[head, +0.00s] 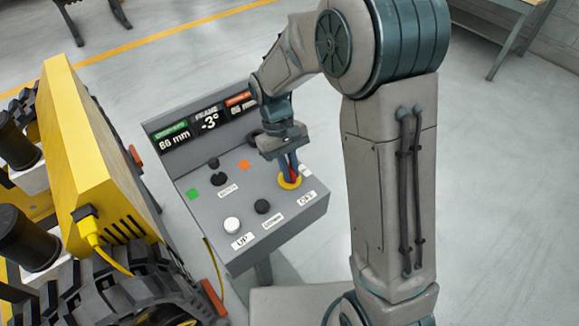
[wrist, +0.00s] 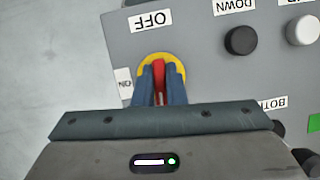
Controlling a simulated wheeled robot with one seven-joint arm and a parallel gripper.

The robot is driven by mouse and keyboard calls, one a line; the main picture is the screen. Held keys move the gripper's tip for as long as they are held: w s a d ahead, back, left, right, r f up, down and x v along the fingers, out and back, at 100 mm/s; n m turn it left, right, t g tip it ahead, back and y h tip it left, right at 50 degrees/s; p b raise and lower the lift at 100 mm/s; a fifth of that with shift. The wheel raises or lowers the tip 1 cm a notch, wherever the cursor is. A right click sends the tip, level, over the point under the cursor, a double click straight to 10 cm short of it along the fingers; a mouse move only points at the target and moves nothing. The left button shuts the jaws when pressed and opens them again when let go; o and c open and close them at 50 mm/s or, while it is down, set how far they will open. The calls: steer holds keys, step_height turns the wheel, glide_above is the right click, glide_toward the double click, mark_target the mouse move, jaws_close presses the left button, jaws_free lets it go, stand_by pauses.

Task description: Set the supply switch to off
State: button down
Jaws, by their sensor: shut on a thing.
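The supply switch is a red handle (wrist: 159,70) on a yellow round base (wrist: 177,68) on the grey control panel. Its yellow base also shows in the head view (head: 290,184), near the panel's right end. My gripper (wrist: 159,85) reaches down to the switch, its blue fingers shut on either side of the red handle. In the wrist view the OFF label (wrist: 152,20) lies above the switch and the ON label (wrist: 124,79) to its left. The visible handle end lies roughly along the line toward OFF. The fingers hide the rest of the handle.
The grey panel (head: 195,207) also has a white UP button (head: 232,225), a black DOWN button (head: 262,206) and other black knobs. Its display (head: 209,120) stands at the back. A yellow tracked carrier (head: 85,150) stands close on the left. Floor at right is clear.

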steer(key=shift+n, duration=0.7)
steer(key=c, duration=1.5)
jaws_free()
steer(key=v, duration=1.4)
steer(key=shift+s+a, duration=0.2)
steer(key=shift+a, duration=0.1)
steer(key=s+d+m+t, duration=0.2)
steer(key=s+d, duration=0.3)
steer(key=s+d+m+t+y, duration=0.1)
steer(key=s+d+m+t, duration=0.1)
steer(key=s+d, duration=0.3)
steer(key=s+d+m+t+y, duration=0.1)
steer(key=s+d+m+t, duration=0.1)
steer(key=s+d, duration=0.3)
steer(key=shift+s+f+m+t, duration=0.3)
steer(key=shift+s+m+t, duration=0.15)
steer(key=shift+s, duration=0.5)
